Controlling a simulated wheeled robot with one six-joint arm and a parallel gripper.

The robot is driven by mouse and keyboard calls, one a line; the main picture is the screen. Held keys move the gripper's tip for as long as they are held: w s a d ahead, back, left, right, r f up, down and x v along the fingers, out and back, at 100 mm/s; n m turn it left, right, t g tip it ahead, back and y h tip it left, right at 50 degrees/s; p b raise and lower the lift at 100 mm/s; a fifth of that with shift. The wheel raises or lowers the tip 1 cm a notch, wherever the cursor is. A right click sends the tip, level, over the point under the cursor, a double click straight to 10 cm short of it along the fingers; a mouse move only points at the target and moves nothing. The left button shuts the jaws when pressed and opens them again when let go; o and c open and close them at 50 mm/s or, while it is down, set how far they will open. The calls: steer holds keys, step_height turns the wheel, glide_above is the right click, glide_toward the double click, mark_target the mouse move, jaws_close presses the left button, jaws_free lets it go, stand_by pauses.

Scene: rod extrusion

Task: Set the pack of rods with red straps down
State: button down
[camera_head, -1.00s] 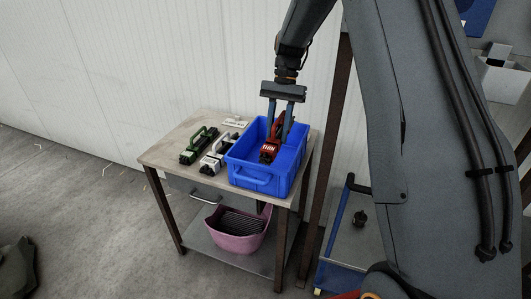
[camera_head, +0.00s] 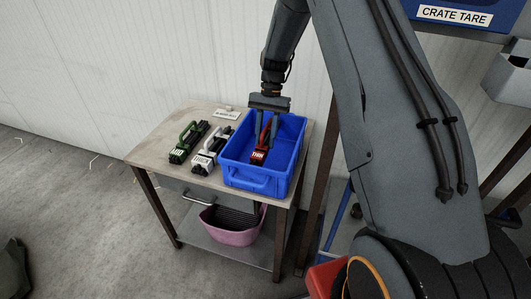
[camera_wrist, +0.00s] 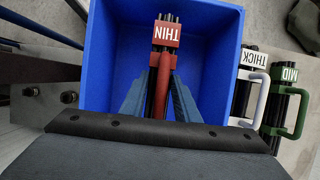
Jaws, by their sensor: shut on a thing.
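The pack of rods with red straps (camera_head: 257,156) is inside the blue crate (camera_head: 245,180) on the table. In the wrist view, the red pack (camera_wrist: 165,34) carries a label reading THIN, and dark rod ends stick out past it. My gripper (camera_head: 265,137) reaches down into the crate from above. In the wrist view, my gripper's fingers (camera_wrist: 159,95) lie on both sides of the pack's red handle and are shut on it. I cannot tell whether the pack touches the crate floor. The crate holds nothing else that I can see.
A white-handled pack labelled THICK (camera_wrist: 250,78) and a green-handled pack labelled MID (camera_wrist: 287,95) lie beside the crate on the table (camera_head: 150,150). A small label plate (camera_head: 227,115) stands behind them. A pink basket (camera_head: 232,232) sits on the lower shelf.

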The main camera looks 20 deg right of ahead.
steer(key=shift+f+p, duration=0.85)
steer(key=shift+f, duration=3.05)
steer(key=shift+f, duration=0.1)
steer(key=c, duration=1.4)
jaws_free()
steer(key=shift+o, duration=0.2)
